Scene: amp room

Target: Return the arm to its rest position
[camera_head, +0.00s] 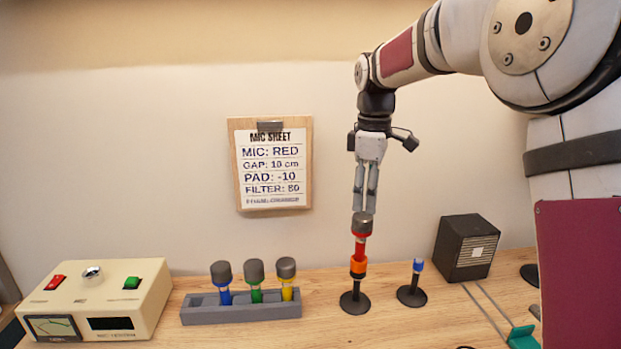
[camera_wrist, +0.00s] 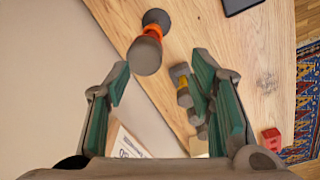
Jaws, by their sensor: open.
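My gripper (camera_head: 366,188) is above the red microphone (camera_head: 360,248), with its fingers pointing down. In the wrist view my gripper (camera_wrist: 163,92) is open, with its two green-padded fingers apart and nothing between them. The red microphone stands upright in an orange clip on a black round-based stand (camera_head: 354,302). Its grey head also shows in the wrist view (camera_wrist: 145,56), beyond the fingertips. In the head view the fingertips are close above the microphone's head; I cannot tell the exact gap.
A grey rack (camera_head: 240,314) holds blue, green and yellow microphones. A cream control box (camera_head: 97,298) stands at left. A short blue-tipped stand (camera_head: 414,284) and a black speaker box (camera_head: 466,247) are at right. A mic sheet clipboard (camera_head: 270,164) hangs on the wall.

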